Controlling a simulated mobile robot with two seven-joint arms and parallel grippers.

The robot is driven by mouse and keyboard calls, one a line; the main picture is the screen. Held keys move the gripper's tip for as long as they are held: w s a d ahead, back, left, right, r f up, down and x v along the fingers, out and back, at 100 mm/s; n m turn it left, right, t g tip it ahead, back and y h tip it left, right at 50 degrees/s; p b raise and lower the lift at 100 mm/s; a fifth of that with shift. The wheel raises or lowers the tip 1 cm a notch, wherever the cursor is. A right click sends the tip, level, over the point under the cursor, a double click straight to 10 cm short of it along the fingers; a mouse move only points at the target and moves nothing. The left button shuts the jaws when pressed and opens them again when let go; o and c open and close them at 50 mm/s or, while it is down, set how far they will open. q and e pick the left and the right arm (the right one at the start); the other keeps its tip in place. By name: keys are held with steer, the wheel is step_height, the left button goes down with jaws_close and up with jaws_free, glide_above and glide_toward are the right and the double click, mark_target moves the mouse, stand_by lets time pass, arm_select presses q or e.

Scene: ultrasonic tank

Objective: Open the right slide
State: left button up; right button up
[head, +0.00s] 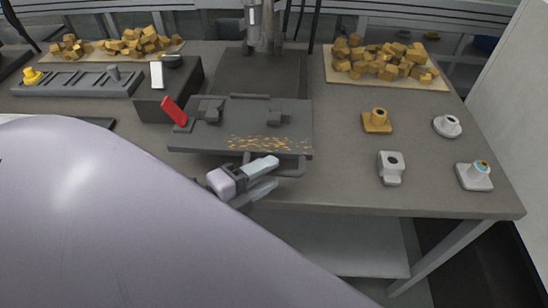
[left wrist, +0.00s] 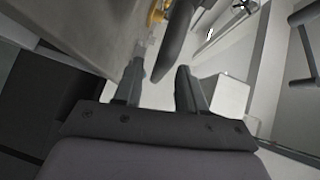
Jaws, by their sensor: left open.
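A dark flat slide-like plate (head: 205,138) lies at the middle of the bench, with gold chips scattered on it and two dark blocks on top. A dark bar handle (head: 294,171) runs along its front edge, partly hidden by my left gripper. I cannot tell for sure that this is the right slide. My left gripper (head: 270,174) is open at the handle, fingers pointing right. In the left wrist view, a rounded dark bar (left wrist: 178,45) lies just ahead of and between the open fingers (left wrist: 160,75); contact cannot be told. My right gripper is not in view.
A red lever (head: 174,111) stands at the plate's left, beside a dark box (head: 185,92). Several small fittings, including a yellow one (head: 377,122), stand at the right. A wooden board (head: 430,84) holds gold blocks. A lower shelf (head: 345,245) lies under the bench.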

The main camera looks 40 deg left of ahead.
arm_select(q)
steer(key=shift+v, duration=2.05)
steer(key=shift+r, duration=0.1)
